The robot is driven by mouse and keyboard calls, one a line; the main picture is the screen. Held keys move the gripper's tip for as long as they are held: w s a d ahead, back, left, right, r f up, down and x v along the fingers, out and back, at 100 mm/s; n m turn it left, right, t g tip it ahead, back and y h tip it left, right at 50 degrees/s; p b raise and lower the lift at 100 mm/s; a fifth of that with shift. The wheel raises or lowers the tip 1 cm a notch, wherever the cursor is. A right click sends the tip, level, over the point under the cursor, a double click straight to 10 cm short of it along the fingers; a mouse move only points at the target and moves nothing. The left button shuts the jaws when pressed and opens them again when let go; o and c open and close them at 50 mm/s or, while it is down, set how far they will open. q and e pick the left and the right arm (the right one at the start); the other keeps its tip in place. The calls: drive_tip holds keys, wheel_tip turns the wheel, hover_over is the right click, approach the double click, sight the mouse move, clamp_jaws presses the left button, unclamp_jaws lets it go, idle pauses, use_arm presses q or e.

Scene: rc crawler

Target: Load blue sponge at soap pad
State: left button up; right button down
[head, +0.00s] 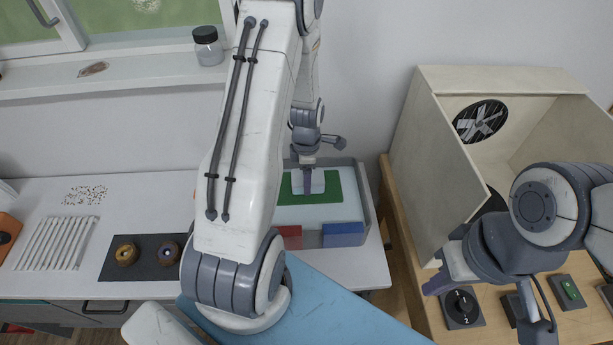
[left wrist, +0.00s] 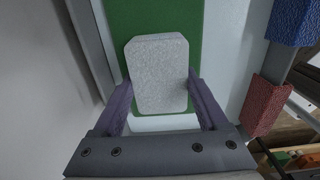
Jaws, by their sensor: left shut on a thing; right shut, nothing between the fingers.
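The blue sponge (head: 343,234) rests at the front right of a grey-walled tray (head: 364,190); it also shows in the left wrist view (left wrist: 295,22). A green pad (head: 334,189) lies in the tray; I cannot tell for sure that it is the soap pad. My left gripper (head: 307,190) is over the green pad, shut on a pale grey block (left wrist: 158,75) with clipped corners. The block is above or on the pad; contact cannot be judged. My right gripper (head: 438,284) is shut and empty, by the wooden box at the right.
A red sponge (head: 291,236) sits left of the blue one. An open wooden box (head: 430,150) stands at the right, with a dial (head: 462,307) in front. Two donuts (head: 127,254) lie on a dark mat at the left. My left arm hides the middle of the table.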

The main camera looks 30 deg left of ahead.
use_arm(q)
wheel_tip(320, 180, up, 7)
drive_tip(key=p, duration=0.6)
idle(0.3)
idle(0.6)
